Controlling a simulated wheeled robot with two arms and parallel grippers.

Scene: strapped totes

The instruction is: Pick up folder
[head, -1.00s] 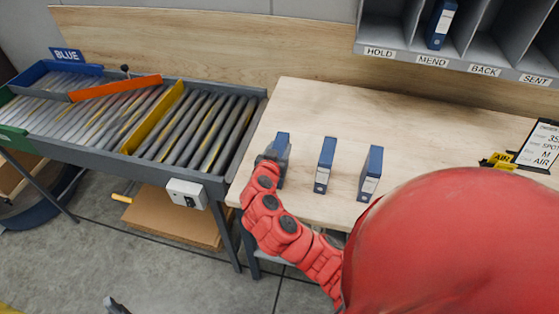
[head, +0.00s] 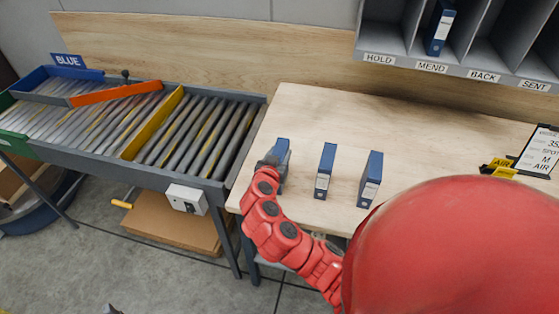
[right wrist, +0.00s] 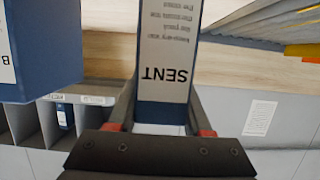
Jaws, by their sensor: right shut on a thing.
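Three blue binder folders stand upright in a row on the wooden table. My right gripper (head: 271,163) is at the left folder (head: 282,150), near the table's left front corner, and is shut on it. In the right wrist view this folder (right wrist: 166,85) sits between the fingers, its white label reading SENT upside down. The middle folder (head: 325,171) and the right folder (head: 370,179) stand apart from it. Another folder (right wrist: 40,55) shows large beside the held one in the right wrist view. My left gripper is not in view.
A grey shelf (head: 420,66) with slots marked HOLD, MEND, BACK and SENT is at the back right; a blue folder (head: 439,27) stands in the MEND slot. A roller conveyor (head: 200,130) is at the left. A clipboard (head: 541,150) lies at the right. The table's back is clear.

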